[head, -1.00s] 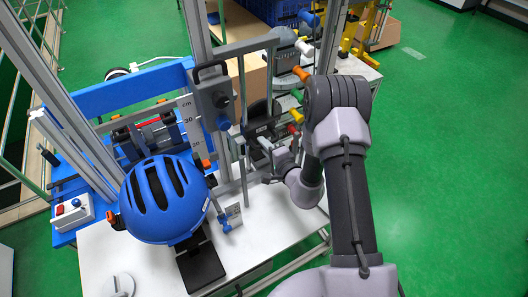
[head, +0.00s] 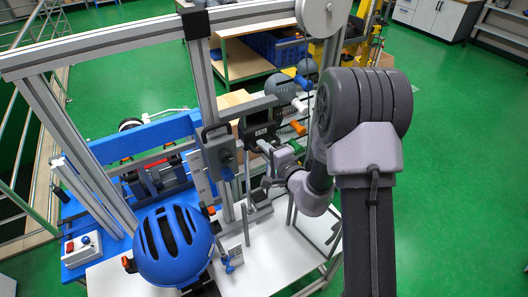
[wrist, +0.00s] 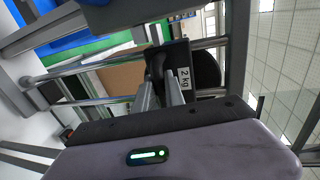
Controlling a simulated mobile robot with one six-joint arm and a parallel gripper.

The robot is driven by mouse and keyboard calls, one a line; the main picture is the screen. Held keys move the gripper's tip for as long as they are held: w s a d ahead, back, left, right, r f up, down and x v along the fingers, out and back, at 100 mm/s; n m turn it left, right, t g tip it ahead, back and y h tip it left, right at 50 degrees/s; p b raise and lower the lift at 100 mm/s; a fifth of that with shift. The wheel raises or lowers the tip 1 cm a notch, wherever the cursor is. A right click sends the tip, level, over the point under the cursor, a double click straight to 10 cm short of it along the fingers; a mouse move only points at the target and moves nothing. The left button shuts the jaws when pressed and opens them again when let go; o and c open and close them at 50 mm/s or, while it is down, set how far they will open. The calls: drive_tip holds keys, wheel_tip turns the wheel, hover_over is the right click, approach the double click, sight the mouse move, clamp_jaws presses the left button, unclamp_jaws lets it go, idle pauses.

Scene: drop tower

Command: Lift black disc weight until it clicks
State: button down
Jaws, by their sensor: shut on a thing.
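The black disc weight (head: 258,132) is up on the drop tower, right of and slightly above the grey release box (head: 219,152) on the upright post. In the wrist view the weight's black block (wrist: 178,58) carries a "2 kg" label, and a rounded black disc (wrist: 208,70) shows beside it. My gripper (head: 268,150) reaches in from the right at the weight. In the wrist view its two fingers (wrist: 161,92) are closed on a dark handle part of the weight. The exact contact is partly hidden.
A blue helmet (head: 174,246) sits below the weight's left side. Tower posts (head: 203,85) and a top beam (head: 110,42) frame the weight. Coloured-handled pieces (head: 297,127) stand close behind my arm. Green floor (head: 450,150) is open at right.

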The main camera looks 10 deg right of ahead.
drive_tip(key=shift+w+r, duration=0.1)
drive_tip(key=shift+r, duration=0.1)
drive_tip(key=c, duration=1.7)
unclamp_jaws()
drive_tip(key=p+v, duration=1.1)
drive_tip(key=v, duration=0.6)
drive_tip(key=shift+f, duration=0.2)
